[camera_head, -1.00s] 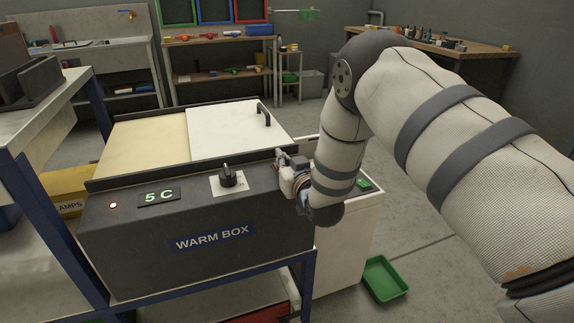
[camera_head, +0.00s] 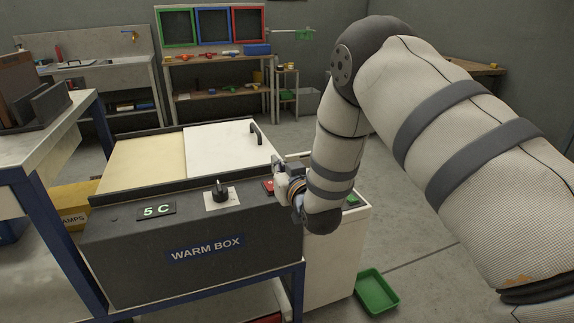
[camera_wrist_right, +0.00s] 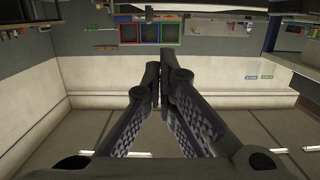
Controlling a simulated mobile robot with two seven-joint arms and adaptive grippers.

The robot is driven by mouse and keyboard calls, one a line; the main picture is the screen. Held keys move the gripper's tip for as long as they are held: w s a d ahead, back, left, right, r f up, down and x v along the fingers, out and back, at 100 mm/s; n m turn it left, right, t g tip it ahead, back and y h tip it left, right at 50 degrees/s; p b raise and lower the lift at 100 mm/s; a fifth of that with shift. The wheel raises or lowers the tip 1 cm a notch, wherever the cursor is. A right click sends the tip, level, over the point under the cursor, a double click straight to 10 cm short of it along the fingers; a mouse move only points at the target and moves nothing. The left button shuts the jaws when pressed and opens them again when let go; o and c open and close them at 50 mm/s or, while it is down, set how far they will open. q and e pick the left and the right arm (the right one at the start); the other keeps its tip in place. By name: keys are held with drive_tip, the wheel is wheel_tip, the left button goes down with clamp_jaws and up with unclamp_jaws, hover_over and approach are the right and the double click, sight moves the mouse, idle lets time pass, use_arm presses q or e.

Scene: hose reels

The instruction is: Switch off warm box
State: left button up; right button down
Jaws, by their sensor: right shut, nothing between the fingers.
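The warm box (camera_head: 205,250) is a dark grey unit with a name label on its front. Its display (camera_head: 157,209) reads 5 C. The small indicator light (camera_head: 114,219) left of the display is dark. A black knob (camera_head: 221,191) on a white plate sits on the sloped panel. A red switch (camera_head: 268,186) shows at the panel's right end, partly hidden by my right gripper (camera_head: 279,167). The gripper is shut and empty, close beside the switch; I cannot tell whether it touches. Its closed fingers also show in the wrist view (camera_wrist_right: 160,75). My left gripper is not in view.
The box stands on a blue-framed stand (camera_head: 200,299). A white cabinet (camera_head: 335,255) is at its right, with a green tray (camera_head: 377,292) on the floor. A blue-legged table (camera_head: 45,135) is at the left. Open floor lies to the right.

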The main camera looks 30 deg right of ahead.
drive_tip(key=v, duration=0.3)
drive_tip(key=shift+s+r, duration=0.1)
drive_tip(key=shift+r, duration=0.25)
drive_tip(key=s+a+f+n+g+y, duration=0.1)
drive_tip(key=s+a+f+g, duration=0.35)
drive_tip(key=s+f, duration=0.7)
drive_tip(key=s+a+f+n+g+y, duration=0.1)
drive_tip(key=s+a+f+g+y, duration=0.15)
drive_tip(key=s+f+g, duration=0.6)
drive_tip(key=s+a+f+g, duration=0.1)
drive_tip(key=s+f, duration=0.1)
drive_tip(key=s, duration=0.7)
drive_tip(key=s+a+f+g, duration=0.2)
drive_tip(key=s+f, duration=0.1)
drive_tip(key=s, duration=0.6)
drive_tip(key=s+a+f+g, duration=0.1)
drive_tip(key=s+f+g, duration=0.1)
drive_tip(key=s, duration=0.7)
drive_tip(key=shift+a+f, duration=0.2)
drive_tip(key=shift+a, duration=0.15)
